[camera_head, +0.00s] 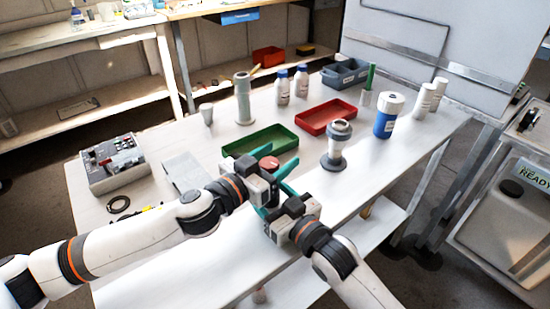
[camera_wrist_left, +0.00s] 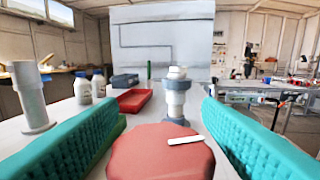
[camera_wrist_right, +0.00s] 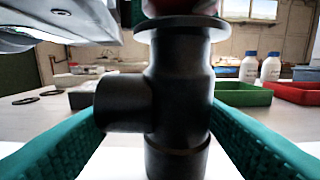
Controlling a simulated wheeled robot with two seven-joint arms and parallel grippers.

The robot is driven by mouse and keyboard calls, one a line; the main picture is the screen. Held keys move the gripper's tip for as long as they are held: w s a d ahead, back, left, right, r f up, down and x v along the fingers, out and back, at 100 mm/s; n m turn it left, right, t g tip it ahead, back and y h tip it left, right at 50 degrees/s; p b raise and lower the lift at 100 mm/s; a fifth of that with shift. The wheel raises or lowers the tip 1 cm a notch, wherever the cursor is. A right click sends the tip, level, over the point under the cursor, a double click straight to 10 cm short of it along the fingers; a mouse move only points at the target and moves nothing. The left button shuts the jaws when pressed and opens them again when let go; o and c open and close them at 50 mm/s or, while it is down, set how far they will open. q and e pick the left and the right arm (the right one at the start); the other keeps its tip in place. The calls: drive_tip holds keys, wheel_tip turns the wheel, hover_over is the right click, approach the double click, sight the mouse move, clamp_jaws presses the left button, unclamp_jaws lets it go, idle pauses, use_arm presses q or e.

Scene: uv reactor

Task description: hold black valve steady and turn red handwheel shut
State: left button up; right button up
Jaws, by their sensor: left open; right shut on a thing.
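The red handwheel (camera_head: 269,163) shows between the fingers of my left gripper (camera_head: 276,178) in the head view. In the left wrist view the handwheel (camera_wrist_left: 162,152), with a white mark on top, lies between the two teal fingers (camera_wrist_left: 160,125), which are open and appear apart from it. The black valve (camera_wrist_right: 180,95) stands upright between the teal fingers of my right gripper (camera_wrist_right: 165,150) in the right wrist view. A side port points left, and part of the red wheel shows above its flange. My right gripper is shut on the valve body.
A green tray (camera_head: 238,146) and a red tray (camera_head: 304,123) lie behind the grippers. A grey fitting (camera_head: 336,152) and a blue-labelled jar (camera_head: 387,120) stand to the right. A control box (camera_head: 110,165) and black ring (camera_head: 118,204) are at left. The table's front right is clear.

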use_arm(q)
drive_tip(key=c, duration=1)
